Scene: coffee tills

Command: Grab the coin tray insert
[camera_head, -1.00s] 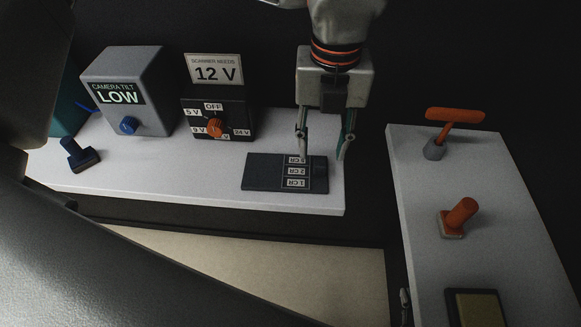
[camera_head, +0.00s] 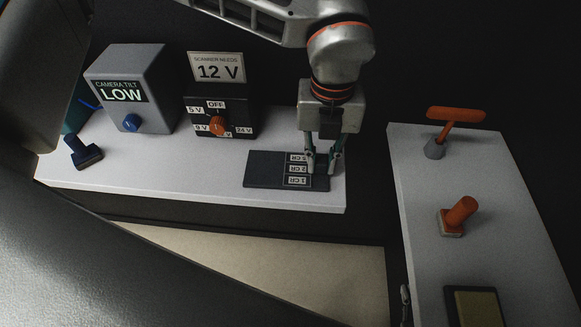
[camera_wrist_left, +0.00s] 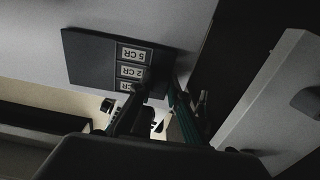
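The coin tray insert (camera_head: 264,170) is a flat dark slab on the white counter, with labels 5 CR, 2 CR and 1 CR. In the left wrist view it (camera_wrist_left: 90,60) lies ahead of the fingers, its labels upside down. My left gripper (camera_head: 322,168) points down over the tray's right end. One finger is over the tray beside the labels, the other by its right edge. A narrow gap shows between the fingers, with nothing clearly held. I cannot tell whether they touch the tray. The fingers (camera_wrist_left: 156,92) hide part of the tray's end. My right gripper is not in view.
A right-hand counter (camera_head: 502,200) across a dark gap holds an orange T-handle (camera_head: 455,115) and an orange-handled stamp (camera_head: 461,212).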

